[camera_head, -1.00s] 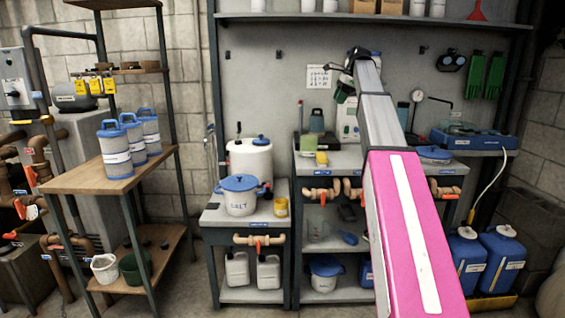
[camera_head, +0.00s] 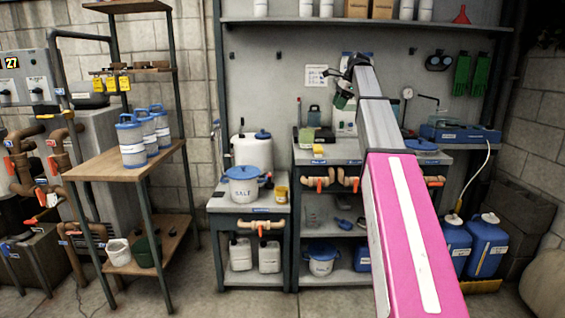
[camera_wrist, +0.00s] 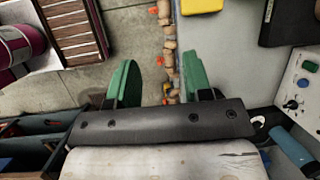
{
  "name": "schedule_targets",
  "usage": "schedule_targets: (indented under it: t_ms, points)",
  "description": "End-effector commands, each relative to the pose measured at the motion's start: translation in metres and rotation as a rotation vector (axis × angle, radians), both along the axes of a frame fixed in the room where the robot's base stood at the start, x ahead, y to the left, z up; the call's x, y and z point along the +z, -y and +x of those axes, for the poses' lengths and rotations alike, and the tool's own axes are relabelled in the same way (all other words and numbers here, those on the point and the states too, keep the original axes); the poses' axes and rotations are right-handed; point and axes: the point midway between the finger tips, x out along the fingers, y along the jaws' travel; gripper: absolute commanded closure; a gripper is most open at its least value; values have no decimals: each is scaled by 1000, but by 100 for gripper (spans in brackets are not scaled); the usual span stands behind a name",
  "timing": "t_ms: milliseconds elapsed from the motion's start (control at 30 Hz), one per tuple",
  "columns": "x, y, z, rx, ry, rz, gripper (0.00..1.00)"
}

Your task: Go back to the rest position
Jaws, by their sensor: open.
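My arm reaches up and forward at the right of the head view. My gripper (camera_head: 343,92) is at its far end, in front of the back panel above the workbench. In the wrist view my gripper (camera_wrist: 160,82) shows two green fingers spread apart. Nothing is between them, and the floor and the bench edge lie beyond.
A workbench (camera_head: 340,152) stands ahead, with a grey control box (camera_wrist: 305,80) close to the gripper's right in the wrist view. A salt pot (camera_head: 244,186) stands on a lower cabinet. Left is a wooden shelf unit (camera_head: 105,165) with blue-lidded canisters. Front floor is clear.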

Motion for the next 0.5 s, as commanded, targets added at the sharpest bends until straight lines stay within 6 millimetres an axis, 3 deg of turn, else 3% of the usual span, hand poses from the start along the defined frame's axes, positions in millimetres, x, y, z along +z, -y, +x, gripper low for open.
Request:
schedule_targets:
  t_ms: [267, 500]
  points:
    - [-51, -5, -9, 68, 22, -25, 54]
    - [-119, -11, -24, 169, 52, -62, 54]
